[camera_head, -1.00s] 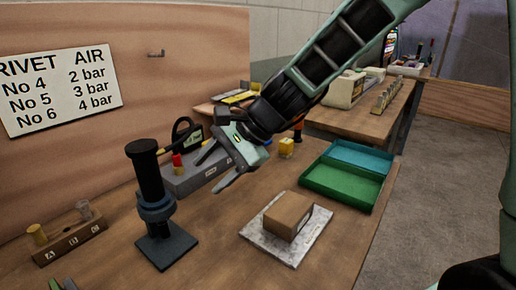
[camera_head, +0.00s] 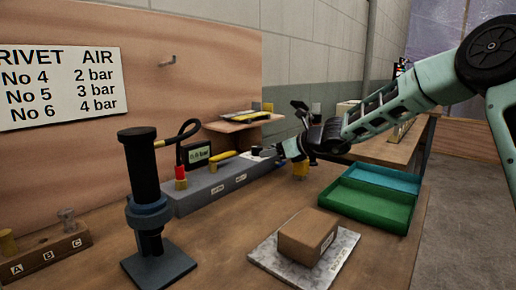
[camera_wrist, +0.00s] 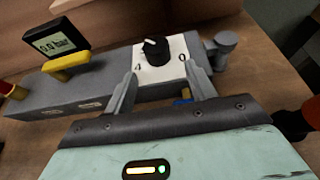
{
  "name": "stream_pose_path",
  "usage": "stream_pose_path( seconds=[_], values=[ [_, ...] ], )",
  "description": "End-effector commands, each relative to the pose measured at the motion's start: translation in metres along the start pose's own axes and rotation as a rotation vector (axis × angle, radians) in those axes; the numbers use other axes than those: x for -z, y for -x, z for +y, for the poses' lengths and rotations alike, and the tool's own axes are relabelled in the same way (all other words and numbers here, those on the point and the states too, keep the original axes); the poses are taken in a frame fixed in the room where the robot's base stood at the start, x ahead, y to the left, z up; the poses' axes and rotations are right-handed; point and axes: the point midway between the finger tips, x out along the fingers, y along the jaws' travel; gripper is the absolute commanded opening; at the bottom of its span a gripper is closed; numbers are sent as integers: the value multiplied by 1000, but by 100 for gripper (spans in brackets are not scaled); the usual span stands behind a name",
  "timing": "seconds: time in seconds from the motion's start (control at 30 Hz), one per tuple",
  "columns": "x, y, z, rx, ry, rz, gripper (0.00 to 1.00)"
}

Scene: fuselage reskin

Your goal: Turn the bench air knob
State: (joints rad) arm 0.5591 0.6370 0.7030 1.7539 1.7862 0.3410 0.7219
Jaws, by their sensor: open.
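The bench air knob (camera_wrist: 155,47) is black with a white pointer mark. It sits on a white dial plate (camera_wrist: 172,70) with figures, 4 and 0 readable, on the grey air box (camera_wrist: 105,86). In the head view the grey air box (camera_head: 215,190) stands along the back of the bench, and the knob is too small to make out. My gripper (camera_wrist: 162,70) is open, with its two fingers apart at the near edge of the dial plate. The knob is just beyond the fingertips, between their lines, and not gripped. The display (camera_wrist: 55,42) reads 0.0 bar.
A yellow lever (camera_head: 222,160) and a red-capped fitting (camera_head: 181,177) are on the box. A dark rivet tool (camera_head: 145,180) stands at the left. A brown carton (camera_head: 307,236) and a green tray (camera_head: 368,198) lie in front and right. Bare bench top lies between.

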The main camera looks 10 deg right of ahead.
Motion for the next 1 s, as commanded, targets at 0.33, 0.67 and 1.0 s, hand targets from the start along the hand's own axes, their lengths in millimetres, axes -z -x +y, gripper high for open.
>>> stream_pose_path(
  seconds=[0.33,0.67,1.0],
  values=[
    [-23,-53,1,-2,1,1,55],
    [-21,-63,1,0,2,1,55],
    [-21,-63,1,0,2,1,11]
  ],
)
